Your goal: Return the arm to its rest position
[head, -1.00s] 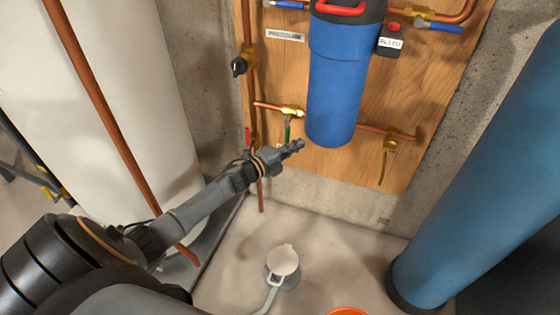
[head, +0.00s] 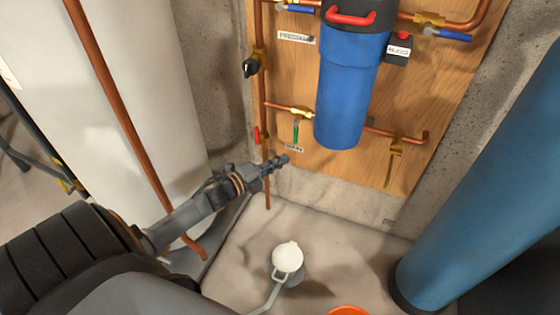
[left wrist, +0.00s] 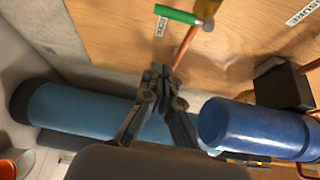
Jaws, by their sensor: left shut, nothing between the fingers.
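My left arm comes in from the left in the head view. Its gripper (head: 279,163) is shut and empty, in the air in front of the lower left of the wooden panel. In the left wrist view the fingers (left wrist: 164,82) are together with nothing between them. The green-handled valve (head: 296,130) is a little above the gripper in the head view, and its green handle (left wrist: 178,15) shows at the top of the wrist view. The gripper appears apart from it. My right gripper is in neither view.
A blue filter housing (head: 342,90) hangs on the wooden panel (head: 440,95) among copper pipes and valves. A white tank (head: 140,90) stands at left, a large blue cylinder (head: 490,185) at right. A white-capped floor fitting (head: 287,257) and an orange rim (head: 348,311) are low on the floor.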

